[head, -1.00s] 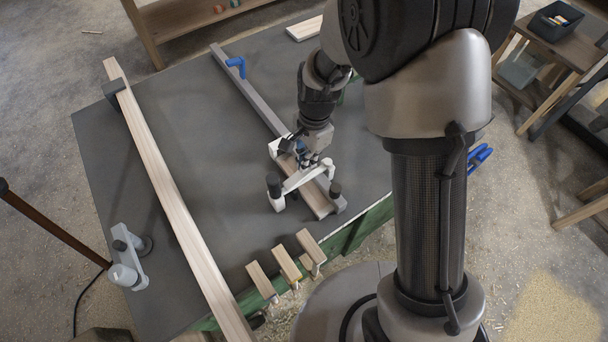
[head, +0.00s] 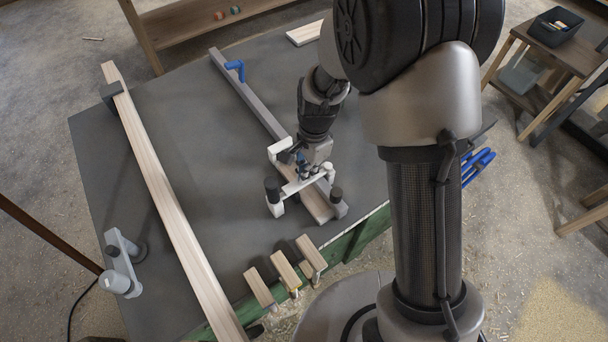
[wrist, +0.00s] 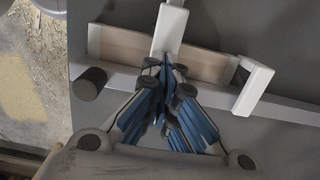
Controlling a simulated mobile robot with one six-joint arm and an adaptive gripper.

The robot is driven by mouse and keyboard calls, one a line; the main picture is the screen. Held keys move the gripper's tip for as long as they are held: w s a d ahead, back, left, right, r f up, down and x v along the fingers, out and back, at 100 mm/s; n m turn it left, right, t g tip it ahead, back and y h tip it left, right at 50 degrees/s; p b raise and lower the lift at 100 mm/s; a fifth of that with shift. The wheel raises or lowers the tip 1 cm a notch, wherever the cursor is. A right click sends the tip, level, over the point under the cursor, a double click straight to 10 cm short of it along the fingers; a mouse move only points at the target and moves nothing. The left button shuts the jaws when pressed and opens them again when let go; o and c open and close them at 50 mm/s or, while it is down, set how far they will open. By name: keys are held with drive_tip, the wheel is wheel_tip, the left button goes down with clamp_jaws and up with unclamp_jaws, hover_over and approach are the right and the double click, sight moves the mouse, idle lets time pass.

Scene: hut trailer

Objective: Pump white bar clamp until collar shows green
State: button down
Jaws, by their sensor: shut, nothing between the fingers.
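The white bar clamp (head: 276,209) lies on the grey workbench, on a long grey bar, with a wood piece (head: 318,207) along it. Its white arm and a white block (wrist: 253,89) show in the wrist view, with the wood (wrist: 209,61) behind. My gripper (head: 305,177) is above the clamp. In the wrist view the blue-padded fingers (wrist: 171,72) are shut and empty, their tips at the lower end of the white arm (wrist: 170,27). I cannot tell whether they touch it. No green collar is visible; my fingers hide part of the clamp.
A blue clamp handle (head: 236,67) sits farther along the bar. A long wooden board (head: 160,185) crosses the bench to the left. Several short wood blocks (head: 284,269) are at the front edge. Another clamp part (head: 121,262) stands at the left corner. The bench between board and bar is clear.

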drive_tip(key=shift+w+d+r+p, duration=0.25)
drive_tip(key=shift+w+d+p, duration=0.1)
drive_tip(key=shift+d, duration=0.2)
drive_tip(key=shift+w+d+r+p, duration=0.25)
drive_tip(key=shift+w+d+p, duration=0.1)
drive_tip(key=shift+d, duration=0.15)
drive_tip(key=shift+w+d, duration=0.15)
drive_tip(key=shift+d, duration=0.05)
wheel_tip(320, 180, up, 12)
drive_tip(key=d, duration=0.1)
drive_tip(key=shift+w, duration=0.3)
